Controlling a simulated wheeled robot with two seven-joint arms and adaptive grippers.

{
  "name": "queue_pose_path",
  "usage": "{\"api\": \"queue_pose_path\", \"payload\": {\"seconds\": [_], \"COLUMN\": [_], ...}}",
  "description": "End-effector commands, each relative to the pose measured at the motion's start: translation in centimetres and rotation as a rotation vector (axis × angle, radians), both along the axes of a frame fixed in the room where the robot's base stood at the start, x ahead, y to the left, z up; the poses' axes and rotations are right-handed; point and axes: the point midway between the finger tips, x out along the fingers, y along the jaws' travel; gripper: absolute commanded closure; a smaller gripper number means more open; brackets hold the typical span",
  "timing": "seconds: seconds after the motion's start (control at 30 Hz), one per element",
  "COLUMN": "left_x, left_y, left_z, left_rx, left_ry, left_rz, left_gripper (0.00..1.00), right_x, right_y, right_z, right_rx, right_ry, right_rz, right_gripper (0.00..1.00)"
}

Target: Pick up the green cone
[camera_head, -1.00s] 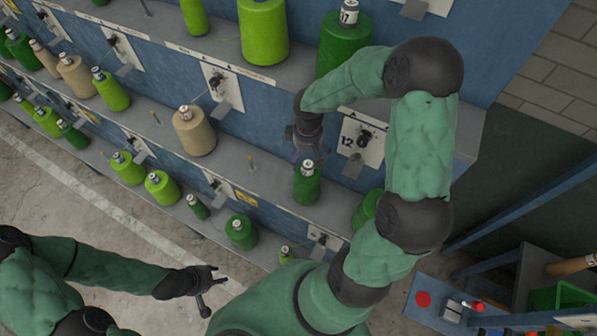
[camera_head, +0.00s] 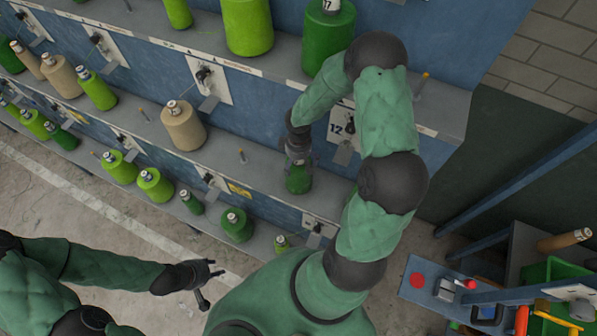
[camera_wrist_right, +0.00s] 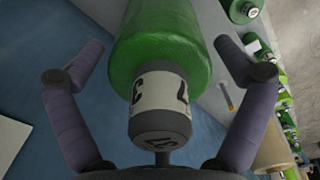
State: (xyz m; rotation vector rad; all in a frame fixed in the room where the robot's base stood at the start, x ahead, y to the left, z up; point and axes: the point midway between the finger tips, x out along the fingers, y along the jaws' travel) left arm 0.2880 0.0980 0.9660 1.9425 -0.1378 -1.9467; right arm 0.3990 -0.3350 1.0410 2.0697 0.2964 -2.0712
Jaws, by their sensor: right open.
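A dark green cone (camera_head: 298,183) stands on the middle shelf of the blue rack. In the right wrist view the green cone (camera_wrist_right: 160,48) shows its green body, a white label with black digits and a dark tip pointing at the camera. My right gripper (camera_head: 299,163) is above it and hides its top in the head view. In the wrist view my right gripper (camera_wrist_right: 161,50) has its two fingers spread, one on each side of the cone, with gaps visible. My left gripper (camera_head: 211,285) is open and empty at the lower left, away from the rack.
A beige cone (camera_head: 183,127) stands left on the same shelf, and a bare peg (camera_head: 241,157) lies between. A larger green cone (camera_head: 328,40) is on the shelf above. Smaller green cones (camera_head: 236,226) stand on the lower shelf. A cart (camera_head: 440,290) is at the lower right.

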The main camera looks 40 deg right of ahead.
Motion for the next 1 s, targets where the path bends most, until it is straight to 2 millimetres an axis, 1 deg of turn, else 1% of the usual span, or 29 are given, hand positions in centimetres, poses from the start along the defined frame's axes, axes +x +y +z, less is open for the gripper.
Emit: {"api": "queue_pose_path", "payload": {"seconds": [0.23, 0.27, 0.3, 0.37, 0.4, 0.47, 0.5, 0.77, 0.87, 1.0], "left_x": [0.0, 0.0, 0.0, 0.0, 0.0, 0.0, 0.0, 0.0, 0.0, 0.0], "left_y": [0.0, 0.0, 0.0, 0.0, 0.0, 0.0, 0.0, 0.0, 0.0, 0.0], "left_z": [0.0, 0.0, 0.0, 0.0, 0.0, 0.0, 0.0, 0.0, 0.0, 0.1], "left_rx": [0.0, 0.0, 0.0, 0.0, 0.0, 0.0, 0.0, 0.0, 0.0, 0.0], "left_ry": [0.0, 0.0, 0.0, 0.0, 0.0, 0.0, 0.0, 0.0, 0.0, 0.0], "left_rz": [0.0, 0.0, 0.0, 0.0, 0.0, 0.0, 0.0, 0.0, 0.0, 0.0], "left_gripper": [0.6, 0.6, 0.6, 0.6, 0.6, 0.6, 0.6, 0.6, 0.6, 0.6], "right_x": [0.0, 0.0, 0.0, 0.0, 0.0, 0.0, 0.1, 0.1, 0.1, 0.2], "right_y": [0.0, 0.0, 0.0, 0.0, 0.0, 0.0, -0.1, -0.1, -0.1, -0.1], "right_z": [-0.1, -0.1, -0.1, -0.1, -0.1, -0.1, -0.1, 0.2, 1.2, 3.5], "right_rx": [0.0, 0.0, 0.0, 0.0, 0.0, 0.0, -0.001, -0.001, -0.003, -0.003], "right_ry": [0.0, 0.0, 0.0, 0.0, 0.0, 0.0, -0.001, -0.002, -0.003, -0.006], "right_rz": [0.0, 0.0, 0.0, 0.0, 0.0, 0.0, 0.0, 0.0, 0.0, -0.001], "right_gripper": [0.0, 0.08, 0.2, 0.37, 0.48, 0.65, 0.7, 0.7, 0.7, 0.7]}}
